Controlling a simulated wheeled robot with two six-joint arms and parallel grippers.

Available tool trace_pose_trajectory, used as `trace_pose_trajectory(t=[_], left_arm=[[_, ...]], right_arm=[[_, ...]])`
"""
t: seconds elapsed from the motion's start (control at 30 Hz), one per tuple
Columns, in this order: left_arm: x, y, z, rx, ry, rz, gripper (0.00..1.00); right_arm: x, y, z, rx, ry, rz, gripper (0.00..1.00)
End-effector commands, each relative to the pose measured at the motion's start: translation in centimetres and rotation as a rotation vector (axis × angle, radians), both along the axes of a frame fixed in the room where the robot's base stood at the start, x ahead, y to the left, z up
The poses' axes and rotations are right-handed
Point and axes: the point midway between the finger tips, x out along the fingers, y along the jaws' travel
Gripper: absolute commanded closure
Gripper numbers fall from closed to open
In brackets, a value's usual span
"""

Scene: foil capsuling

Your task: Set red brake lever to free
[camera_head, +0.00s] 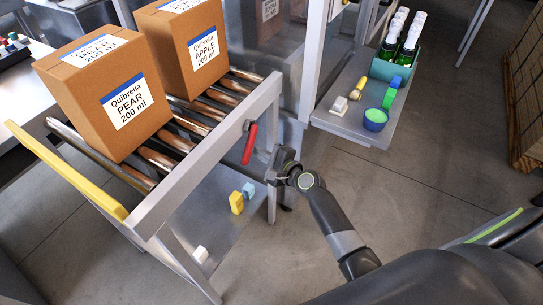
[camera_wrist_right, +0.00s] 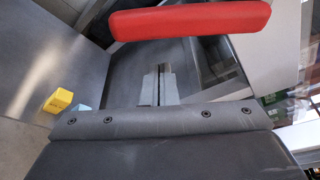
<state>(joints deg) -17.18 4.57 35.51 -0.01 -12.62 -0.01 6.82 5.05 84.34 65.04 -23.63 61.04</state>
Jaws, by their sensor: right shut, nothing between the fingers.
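The red brake lever (camera_head: 250,144) hangs from the side rail of the roller conveyor, slanting down and slightly left from its dark pivot. In the right wrist view the red lever (camera_wrist_right: 190,20) spans the top of the picture, beyond the fingertips. My right gripper (camera_head: 276,160) is just right of the lever, partly hidden by its own wrist. In the wrist view its fingers (camera_wrist_right: 160,72) are together and empty, with a visible gap to the lever in the picture. My left gripper is not in view.
Two cardboard boxes, PEAR (camera_head: 108,85) and APPLE (camera_head: 184,45), stand on the rollers. A yellow bar (camera_head: 65,170) edges the conveyor's left end. Yellow (camera_head: 236,203) and light-blue blocks lie on the lower shelf. A side shelf (camera_head: 345,122) holds bottles, a blue tub and small items.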

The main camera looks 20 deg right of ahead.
Motion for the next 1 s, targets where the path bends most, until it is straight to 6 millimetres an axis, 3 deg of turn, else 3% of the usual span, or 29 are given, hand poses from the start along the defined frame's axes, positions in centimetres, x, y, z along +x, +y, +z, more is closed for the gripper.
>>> trace_pose_trajectory(t=[0.1,0.4,0.77,1.0], left_arm=[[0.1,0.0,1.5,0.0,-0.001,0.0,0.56],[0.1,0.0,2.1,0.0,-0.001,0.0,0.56],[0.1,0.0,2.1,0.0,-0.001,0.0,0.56],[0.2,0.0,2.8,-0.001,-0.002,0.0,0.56]], right_arm=[[-0.8,0.9,1.3,0.002,0.001,0.0,1.0],[-1.5,1.8,1.7,0.0,0.0,-0.001,1.0],[-1.4,1.8,1.8,0.003,0.004,-0.001,1.0],[-0.3,1.9,2.0,0.04,0.031,0.0,1.0]])
